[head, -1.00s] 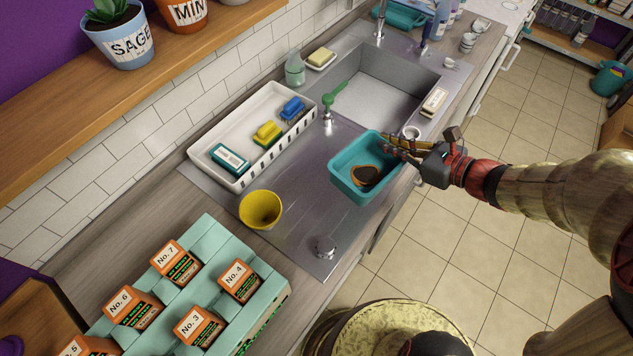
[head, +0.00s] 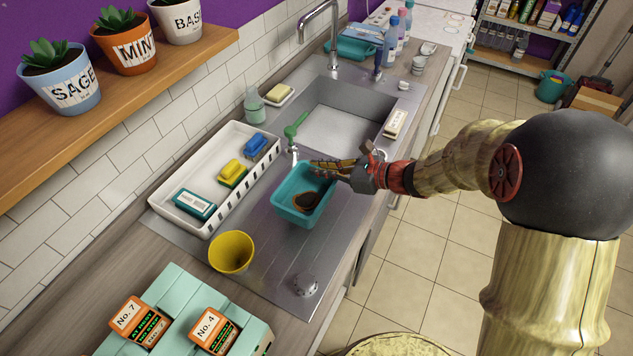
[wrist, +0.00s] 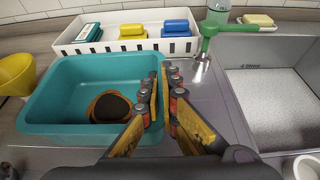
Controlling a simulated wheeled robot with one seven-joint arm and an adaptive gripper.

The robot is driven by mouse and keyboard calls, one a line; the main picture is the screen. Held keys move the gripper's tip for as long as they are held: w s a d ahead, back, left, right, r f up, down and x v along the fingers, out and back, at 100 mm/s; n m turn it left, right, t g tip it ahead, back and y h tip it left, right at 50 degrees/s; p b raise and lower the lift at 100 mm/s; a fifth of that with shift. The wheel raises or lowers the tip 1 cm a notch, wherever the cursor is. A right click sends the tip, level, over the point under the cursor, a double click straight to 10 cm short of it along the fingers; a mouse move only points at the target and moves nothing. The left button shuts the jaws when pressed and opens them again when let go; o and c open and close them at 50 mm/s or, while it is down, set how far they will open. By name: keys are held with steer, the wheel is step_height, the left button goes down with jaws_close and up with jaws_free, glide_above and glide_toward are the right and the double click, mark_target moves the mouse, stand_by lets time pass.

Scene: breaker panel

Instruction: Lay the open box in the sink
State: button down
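The open box (head: 284,207) is a teal tub, upright over the steel drainboard beside the sink; I cannot tell whether it touches the steel. A dark round thing with an orange-brown edge (head: 306,202) lies in it. My gripper (head: 318,169) is at the box's right-hand wall. In the wrist view the fingers (wrist: 161,85) close on that wall of the box (wrist: 70,130), one inside and one outside. The sink (head: 350,130) is the grey basin further along the counter; in the wrist view its empty floor (wrist: 275,105) shows at the right.
A white slotted tray (head: 215,212) with sponges and a small box stands by the wall. A yellow cup (head: 231,252) is on the near side. A green-handled tap (head: 294,130) stands between box and basin, and a tall faucet (head: 334,40) behind. A labelled bar (head: 396,123) lies on the front rim.

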mark_target(317, 178)
steer(key=shift+w+a+f+b, duration=0.2)
steer(key=shift+w+f, duration=0.25)
steer(key=shift+f, duration=0.15)
steer(key=shift+w+a+f+b, duration=0.1)
steer(key=shift+w+f+b, duration=0.05)
steer(key=shift+w+f, duration=0.35)
steer(key=shift+f+b, duration=0.8)
steer(key=shift+f, duration=0.8)
steer(key=shift+f, duration=0.1)
steer(key=c, duration=2)
jaws_free()
steer(key=shift+c, duration=0.2)
